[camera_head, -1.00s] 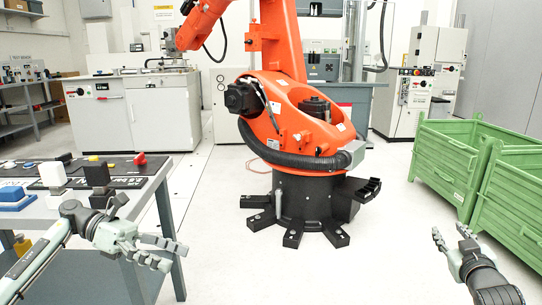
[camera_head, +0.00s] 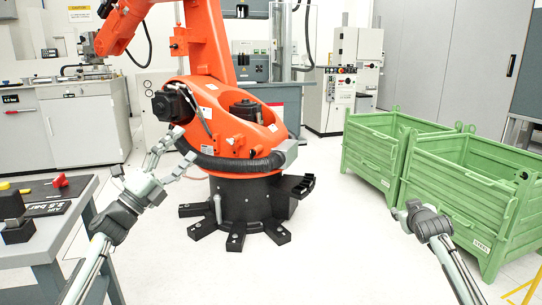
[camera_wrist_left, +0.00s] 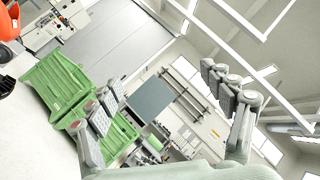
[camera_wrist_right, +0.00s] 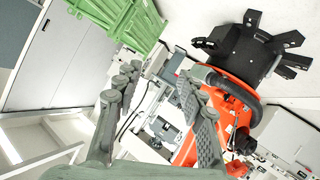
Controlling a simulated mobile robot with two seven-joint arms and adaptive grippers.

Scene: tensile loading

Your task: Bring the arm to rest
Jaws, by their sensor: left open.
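My left gripper (camera_head: 180,150) is raised in the head view, empty, in front of the orange robot arm (camera_head: 232,140) and to the right of the table. In the left wrist view its two fingers (camera_wrist_left: 158,76) stand wide apart with nothing between them. My right gripper (camera_head: 414,210) is low at the right in the head view, in front of the green crates, its fingers mostly hidden by its wrist. In the right wrist view its fingers (camera_wrist_right: 157,82) are apart and empty.
A grey table (camera_head: 84,188) at the left carries a black block (camera_head: 12,212) and a panel with a red knob. Two green crates (camera_head: 455,190) stand at the right. The orange arm's black base (camera_head: 240,205) has spread feet. White floor between is clear.

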